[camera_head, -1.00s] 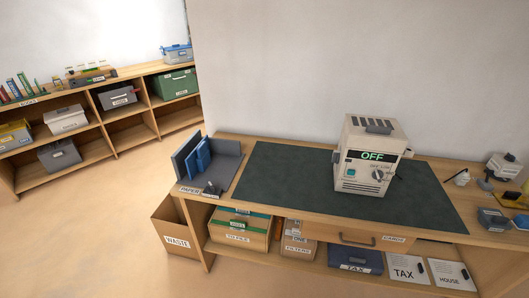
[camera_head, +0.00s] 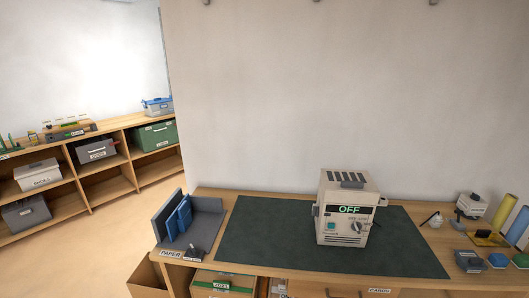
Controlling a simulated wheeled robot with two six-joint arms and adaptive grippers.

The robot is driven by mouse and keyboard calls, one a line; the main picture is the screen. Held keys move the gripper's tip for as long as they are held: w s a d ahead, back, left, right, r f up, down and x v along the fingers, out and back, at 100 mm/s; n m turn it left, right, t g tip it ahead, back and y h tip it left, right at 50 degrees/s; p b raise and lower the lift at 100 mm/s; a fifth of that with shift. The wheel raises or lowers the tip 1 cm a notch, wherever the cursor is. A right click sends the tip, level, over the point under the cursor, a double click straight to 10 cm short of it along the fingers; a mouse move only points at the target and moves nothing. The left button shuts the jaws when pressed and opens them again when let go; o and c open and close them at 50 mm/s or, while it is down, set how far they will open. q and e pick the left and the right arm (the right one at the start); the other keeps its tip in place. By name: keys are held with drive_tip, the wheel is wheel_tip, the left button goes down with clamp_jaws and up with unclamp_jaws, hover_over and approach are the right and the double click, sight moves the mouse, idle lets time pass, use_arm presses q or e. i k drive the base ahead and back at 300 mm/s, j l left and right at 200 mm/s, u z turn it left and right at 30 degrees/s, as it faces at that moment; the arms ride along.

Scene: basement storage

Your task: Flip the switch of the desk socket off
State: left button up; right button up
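I cannot pick out the desk socket or its switch with certainty in the head view. A beige machine (camera_head: 345,210) stands upright on the dark green mat (camera_head: 270,235) of the desk, with a green "OFF" display, a teal button and a dial on its front. A small white item (camera_head: 434,220) with a dark part lies right of the mat, too small to identify. Neither of my grippers is in view.
A grey paper tray (camera_head: 205,219) with blue folders stands at the desk's left end. Shelves (camera_head: 110,190) with boxes line the left wall.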

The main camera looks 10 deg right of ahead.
sight(458, 212)
drive_tip(key=z, duration=1.75)
drive_tip(key=u, duration=0.7)
drive_tip(key=i+l+u, duration=0.25)
drive_tip(key=l, duration=0.25)
drive_tip(key=i+l+u, duration=0.1)
drive_tip(key=l+u, duration=0.2)
drive_tip(key=l, duration=0.15)
drive_tip(key=i+l+u, duration=0.1)
drive_tip(key=l+u, duration=0.15)
drive_tip(key=l, duration=0.3)
drive_tip(key=l+u, duration=0.25)
drive_tip(key=l, duration=1)
drive_tip(key=i+l, duration=0.15)
drive_tip(key=l, duration=0.55)
